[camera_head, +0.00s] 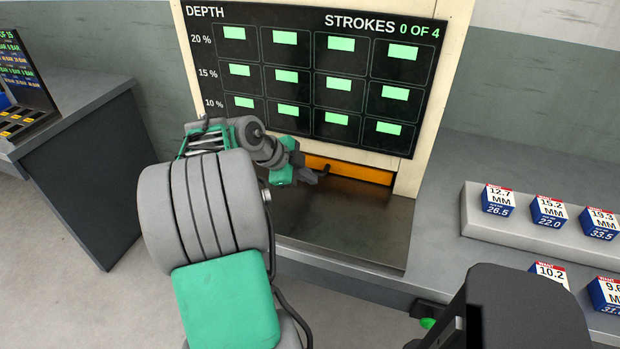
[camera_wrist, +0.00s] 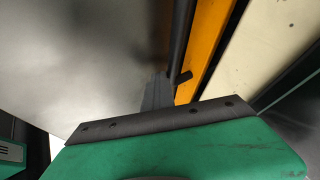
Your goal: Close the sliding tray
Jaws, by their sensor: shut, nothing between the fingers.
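The sliding tray shows as an orange front (camera_head: 352,171) low in the cream panel, with a dark bar handle along it. In the wrist view the orange front (camera_wrist: 208,45) runs up the right of centre, with the dark bar (camera_wrist: 181,40) beside it. My gripper (camera_head: 318,176) is shut and empty, close in front of the orange front at its left part. In the wrist view its dark fingertips (camera_wrist: 157,92) are beside the bar; I cannot tell whether they touch it. My arm and gripper hide the left end of the tray. How far it stands out is unclear.
A bare dark metal surface (camera_head: 345,222) lies in front of the tray. Above is a display board (camera_head: 315,75) reading "STROKES 0 OF 4". Several blue-and-white labelled blocks (camera_head: 548,211) stand on the right bench. A grey counter (camera_head: 85,175) is at the left.

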